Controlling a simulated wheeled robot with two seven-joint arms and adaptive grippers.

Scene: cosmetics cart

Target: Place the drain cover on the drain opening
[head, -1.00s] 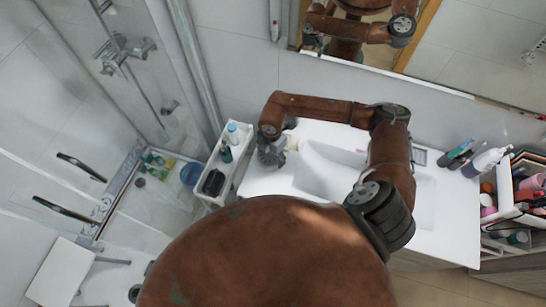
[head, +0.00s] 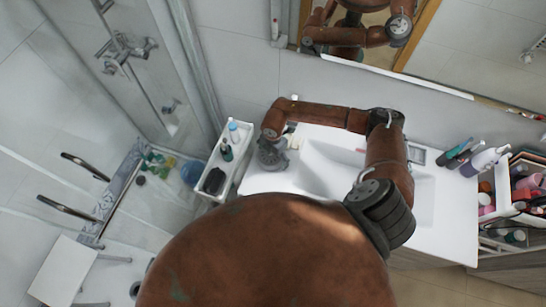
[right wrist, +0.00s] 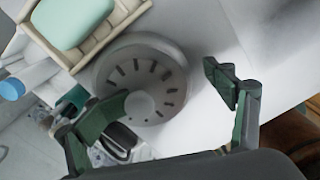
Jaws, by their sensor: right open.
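The drain cover (right wrist: 142,78) is a round grey disc with radial slots. It lies on the white counter in the right wrist view, beside a beige dish with a green bar. My right gripper (right wrist: 166,88) is open above it. The left finger overlaps the disc's lower edge in the picture, and the right finger is apart from it, over bare counter. I cannot tell whether either finger touches the disc. In the head view my right gripper (head: 272,157) is over the counter's left end, and the cover cannot be made out there. The sink's drain opening is not visible. My left gripper is not in view.
The white sink basin (head: 318,178) is right of the gripper, partly hidden by my arm and body. A narrow white cart (head: 214,199) with bottles stands left of the counter. Bottles (head: 482,160) and a full organizer stand at the right. A glass shower is at the left.

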